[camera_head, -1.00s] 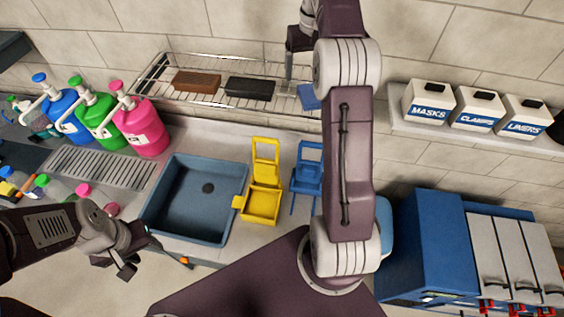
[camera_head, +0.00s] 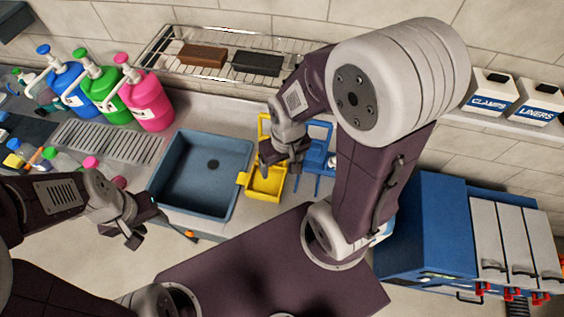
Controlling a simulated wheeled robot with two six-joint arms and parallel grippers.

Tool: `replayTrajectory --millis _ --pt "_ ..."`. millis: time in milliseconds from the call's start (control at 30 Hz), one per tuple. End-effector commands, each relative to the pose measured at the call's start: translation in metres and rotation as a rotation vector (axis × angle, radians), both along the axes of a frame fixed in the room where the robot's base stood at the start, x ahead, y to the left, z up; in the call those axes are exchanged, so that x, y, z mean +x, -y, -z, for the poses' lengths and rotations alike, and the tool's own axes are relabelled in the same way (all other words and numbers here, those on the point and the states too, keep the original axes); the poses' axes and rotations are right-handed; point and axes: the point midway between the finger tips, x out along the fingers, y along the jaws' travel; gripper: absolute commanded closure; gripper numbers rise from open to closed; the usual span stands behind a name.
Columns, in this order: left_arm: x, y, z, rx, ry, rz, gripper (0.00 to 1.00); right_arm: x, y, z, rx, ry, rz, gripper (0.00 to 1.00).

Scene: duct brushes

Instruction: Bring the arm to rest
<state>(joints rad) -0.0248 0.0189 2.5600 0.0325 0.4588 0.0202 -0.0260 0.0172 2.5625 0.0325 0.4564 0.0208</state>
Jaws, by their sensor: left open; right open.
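My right arm reaches in from the right, bent at its elbow. My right gripper (camera_head: 281,164) is open and empty, pointing down in front of the yellow folding stand (camera_head: 266,188) and hiding part of it. I cannot tell whether they touch. My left gripper (camera_head: 137,232) is open and empty at the lower left, in front of the blue basin (camera_head: 190,205).
A blue stand (camera_head: 315,160) is partly hidden behind my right arm. A wire rack (camera_head: 160,62) on the wall holds a brown block (camera_head: 203,55) and a black block (camera_head: 257,64). Pump bottles (camera_head: 147,100) stand left. A blue cabinet (camera_head: 420,225) stands right.

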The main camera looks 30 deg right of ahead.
Motion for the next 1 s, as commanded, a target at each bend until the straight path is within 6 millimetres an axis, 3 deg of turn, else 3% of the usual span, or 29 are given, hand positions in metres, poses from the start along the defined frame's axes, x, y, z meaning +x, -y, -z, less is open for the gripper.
replayTrajectory --millis 133,267,600,733,833,1000 --pt "0.0 0.0 0.01 0.0 0.0 0.0 0.57 0.0 0.0 0.01 0.0 -0.001 0.0 0.17" --pt "0.0 0.0 0.043 0.0 0.0 0.0 0.57 0.0 0.0 0.043 0.0 -0.001 0.0 0.17" --pt "0.0 0.0 0.199 0.0 -0.001 0.0 0.57 0.0 0.0 0.199 0.0 -0.002 0.001 0.17" --pt "0.0 0.0 0.25 0.0 -0.001 0.0 0.57 0.0 0.0 0.25 0.0 -0.002 0.001 0.17" --pt "0.0 0.0 0.265 0.0 -0.001 0.0 0.57 0.0 0.0 0.265 0.0 -0.002 0.001 0.17" --pt "0.0 0.0 0.258 0.0 0.0 0.0 0.57 0.0 0.0 0.258 0.0 -0.001 0.001 0.17"
